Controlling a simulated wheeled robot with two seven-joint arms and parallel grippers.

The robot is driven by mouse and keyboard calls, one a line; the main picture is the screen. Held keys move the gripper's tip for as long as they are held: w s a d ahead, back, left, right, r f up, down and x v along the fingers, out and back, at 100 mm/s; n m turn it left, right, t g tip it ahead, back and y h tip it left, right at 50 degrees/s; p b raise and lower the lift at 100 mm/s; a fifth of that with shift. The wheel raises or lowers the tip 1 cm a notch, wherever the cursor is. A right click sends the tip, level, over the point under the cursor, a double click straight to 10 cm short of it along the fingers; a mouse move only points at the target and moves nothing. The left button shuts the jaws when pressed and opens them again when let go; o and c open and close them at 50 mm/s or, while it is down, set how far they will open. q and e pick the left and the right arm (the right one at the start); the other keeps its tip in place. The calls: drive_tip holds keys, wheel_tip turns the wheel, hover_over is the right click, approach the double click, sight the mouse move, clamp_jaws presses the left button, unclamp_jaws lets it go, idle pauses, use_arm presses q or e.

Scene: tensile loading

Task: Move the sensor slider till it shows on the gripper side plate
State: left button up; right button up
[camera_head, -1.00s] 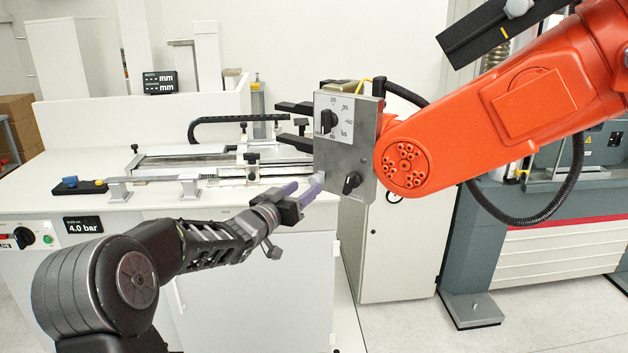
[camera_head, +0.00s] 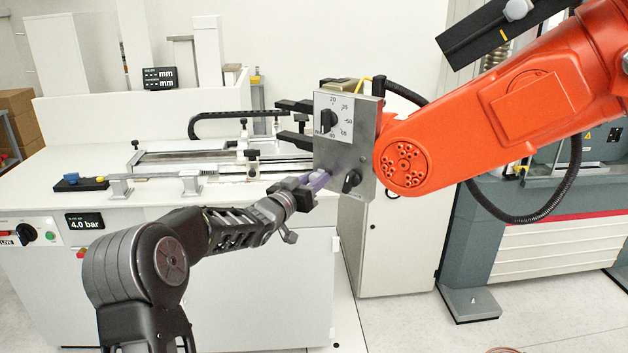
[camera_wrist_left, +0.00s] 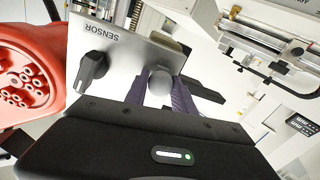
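The grey metal gripper side plate (camera_head: 345,157) hangs on the orange arm. It has a white scale dial with a black knob at the top and a second black knob (camera_head: 352,180) below. In the left wrist view that lower knob (camera_wrist_left: 92,68) sits beside the word SENSOR. A round grey knob (camera_wrist_left: 160,82) stands at the plate's edge, between my two purple fingertips. My left gripper (camera_head: 325,178) is at the plate's lower left; it also shows in the left wrist view (camera_wrist_left: 160,90). Whether the fingers press on the round knob is unclear. My right gripper is out of view.
The orange arm (camera_head: 500,125) fills the right side. Black gripper fingers (camera_head: 293,106) stick out left of the plate. A white bench (camera_head: 60,190) with a rail fixture (camera_head: 215,170) stands behind on the left. The space below the plate is clear.

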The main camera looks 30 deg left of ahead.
use_arm(q)
clamp_jaws()
idle(0.9)
